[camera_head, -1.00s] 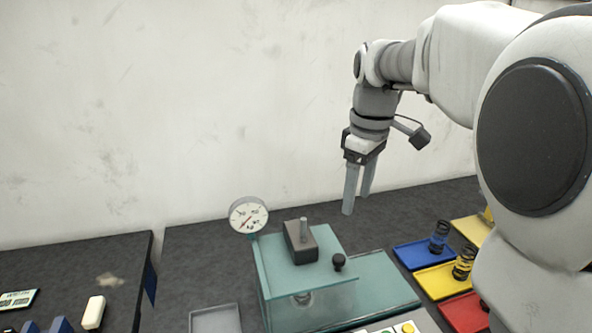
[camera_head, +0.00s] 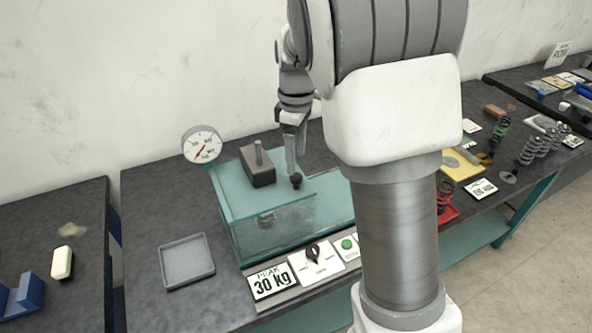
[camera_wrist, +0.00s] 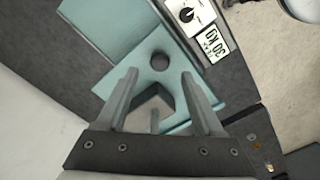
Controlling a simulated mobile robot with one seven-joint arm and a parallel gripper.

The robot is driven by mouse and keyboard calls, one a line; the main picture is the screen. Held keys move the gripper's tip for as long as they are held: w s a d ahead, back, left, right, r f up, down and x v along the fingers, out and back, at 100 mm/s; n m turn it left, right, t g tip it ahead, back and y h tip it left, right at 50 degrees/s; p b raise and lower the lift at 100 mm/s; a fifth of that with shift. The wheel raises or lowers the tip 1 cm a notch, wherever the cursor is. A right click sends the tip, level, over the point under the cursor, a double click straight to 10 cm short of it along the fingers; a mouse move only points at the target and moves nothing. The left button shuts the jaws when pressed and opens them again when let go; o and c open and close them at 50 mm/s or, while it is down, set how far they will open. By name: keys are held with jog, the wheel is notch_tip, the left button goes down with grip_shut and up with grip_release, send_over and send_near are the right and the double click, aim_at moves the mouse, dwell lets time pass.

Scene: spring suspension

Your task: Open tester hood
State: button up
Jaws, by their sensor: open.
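The tester is a teal box with a clear-sided hood (camera_head: 285,223), which is down, on the dark bench. A round black knob (camera_head: 296,181) stands at the right end of the hood's teal top. The knob also shows in the wrist view (camera_wrist: 160,62), ahead of the fingertips and between their lines. My gripper (camera_head: 291,168) is above the knob, pointing down, open and empty. In the wrist view my gripper's fingers (camera_wrist: 160,74) are spread apart. I cannot tell the exact height gap to the knob. My arm hides part of the tester's right side.
A dark block with a metal post (camera_head: 258,167) sits on the tester top, close to my fingers. A dial gauge (camera_head: 202,145) stands behind left. A grey tray (camera_head: 187,262) lies left. A "PEAK 30 kg" display (camera_head: 270,282) and a control panel (camera_head: 316,262) are in front.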

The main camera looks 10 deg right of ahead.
aim_at(296, 176)
notch_tip(296, 176, down, 5)
jog(key=shift+f, duration=0.1)
dwell(0.3)
grip_shut()
dwell(1.3)
